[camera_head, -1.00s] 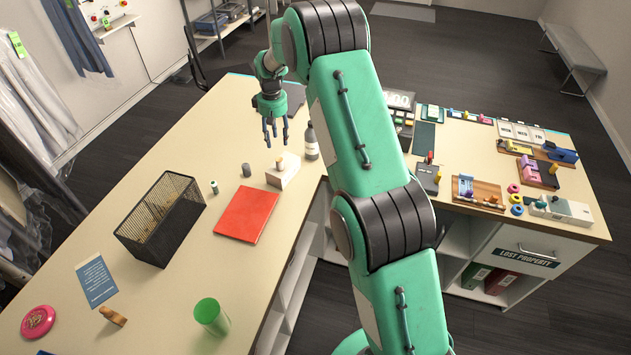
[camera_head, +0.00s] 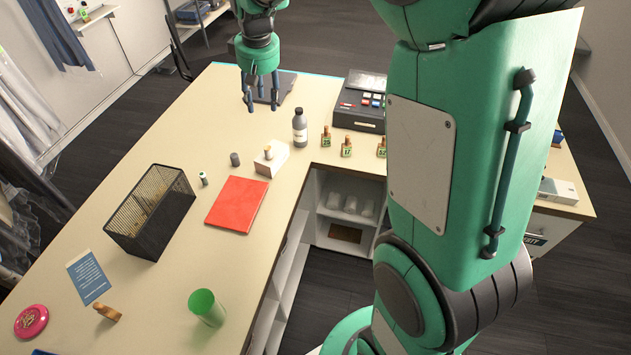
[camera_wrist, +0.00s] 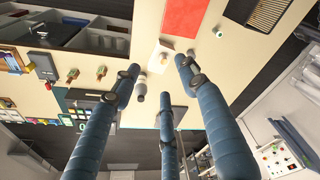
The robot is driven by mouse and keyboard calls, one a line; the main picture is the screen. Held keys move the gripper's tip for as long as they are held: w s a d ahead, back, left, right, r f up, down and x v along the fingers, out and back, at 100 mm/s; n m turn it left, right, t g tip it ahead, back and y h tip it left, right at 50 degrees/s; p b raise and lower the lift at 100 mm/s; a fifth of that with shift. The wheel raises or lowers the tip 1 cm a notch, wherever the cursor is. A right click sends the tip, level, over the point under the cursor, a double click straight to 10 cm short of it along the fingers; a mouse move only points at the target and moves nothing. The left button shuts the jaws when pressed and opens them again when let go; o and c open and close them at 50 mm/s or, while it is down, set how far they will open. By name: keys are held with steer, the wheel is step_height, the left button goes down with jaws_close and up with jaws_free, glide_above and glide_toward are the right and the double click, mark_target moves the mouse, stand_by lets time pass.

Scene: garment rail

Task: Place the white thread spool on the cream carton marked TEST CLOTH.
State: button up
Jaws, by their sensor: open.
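A small white spool-like cylinder with a green end (camera_head: 203,178) stands on the cream table, left of the red folder; it also shows in the wrist view (camera_wrist: 218,33). I take it for the thread spool. A pale, cream-white box (camera_head: 278,162) stands right of it, with a small wooden-topped item on it; the box shows in the wrist view too (camera_wrist: 178,45). No TEST CLOTH marking is legible, so I cannot confirm it is the carton. My gripper (camera_head: 261,100) is open and empty above the table's far part, beyond the box and apart from both things.
A dark grey cylinder (camera_head: 235,159) stands between spool and box. A grey bottle (camera_head: 299,128) stands behind the box. The red folder (camera_head: 237,204) and black mesh basket (camera_head: 150,215) lie nearer. My arm hides much of the right side.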

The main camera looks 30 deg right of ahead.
steer(key=s+a+r+t, duration=0.1)
steer(key=s+r, duration=0.2)
steer(key=s, duration=0.6)
steer(key=s+a+r+m+t, duration=0.1)
steer(key=s+a+r, duration=0.15)
steer(key=s, duration=0.75)
steer(key=s+a+r, duration=0.1)
steer(key=s+r, duration=0.2)
steer(key=s, duration=0.6)
steer(key=s+f+m+t, duration=0.1)
steer(key=s+f, duration=0.2)
steer(key=s, duration=0.6)
steer(key=shift+s+a, duration=0.15)
step_height(320, 180, down, 17)
steer(key=b, duration=1.7)
